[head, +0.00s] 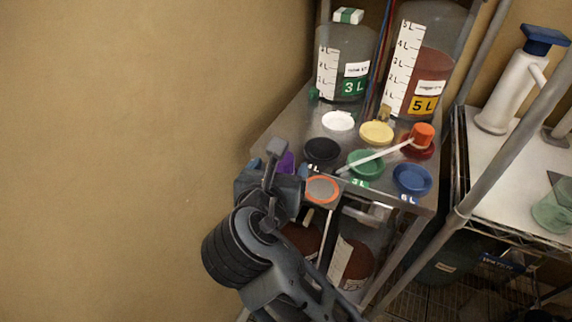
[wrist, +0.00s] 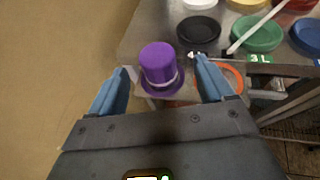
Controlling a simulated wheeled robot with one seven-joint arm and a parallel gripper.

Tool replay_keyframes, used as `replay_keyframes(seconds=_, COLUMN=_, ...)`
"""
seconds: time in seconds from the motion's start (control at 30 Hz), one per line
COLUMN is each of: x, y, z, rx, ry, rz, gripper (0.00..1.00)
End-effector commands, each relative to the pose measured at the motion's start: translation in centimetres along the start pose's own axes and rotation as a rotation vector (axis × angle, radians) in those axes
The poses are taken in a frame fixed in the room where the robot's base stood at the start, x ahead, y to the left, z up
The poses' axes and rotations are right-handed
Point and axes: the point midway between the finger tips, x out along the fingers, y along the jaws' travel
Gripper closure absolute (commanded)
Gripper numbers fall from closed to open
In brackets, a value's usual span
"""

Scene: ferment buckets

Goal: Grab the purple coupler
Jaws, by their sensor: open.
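The purple coupler (wrist: 161,68) looks like a small top hat with a pale band. In the wrist view it stands between the two blue fingertips of my gripper (wrist: 166,82), at the near left edge of the metal table. The fingers are apart, with a gap on both sides of it. In the head view only a sliver of the purple coupler (head: 286,162) shows behind my gripper (head: 270,172), which hides most of it.
The metal table (head: 290,130) holds a black lid (head: 321,150), a green lid (head: 366,164), a blue lid (head: 412,179) and an orange-rimmed disc (head: 322,189). Large bottles (head: 345,60) stand behind. A wall (head: 130,120) is close on the left.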

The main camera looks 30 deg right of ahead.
Motion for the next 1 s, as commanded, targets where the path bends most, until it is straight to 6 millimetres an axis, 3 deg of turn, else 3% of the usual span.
replay_keyframes(seconds=0.6, x=7.0, y=0.3, z=-0.2, rx=0.004, ry=0.002, rz=0.001, gripper=0.19)
replay_keyframes(seconds=0.87, x=7.3, y=0.3, z=-0.3, rx=0.004, ry=0.002, rz=0.002, gripper=0.19)
replay_keyframes(seconds=1.0, x=7.2, y=0.3, z=-0.3, rx=0.004, ry=0.002, rz=0.002, gripper=0.31)
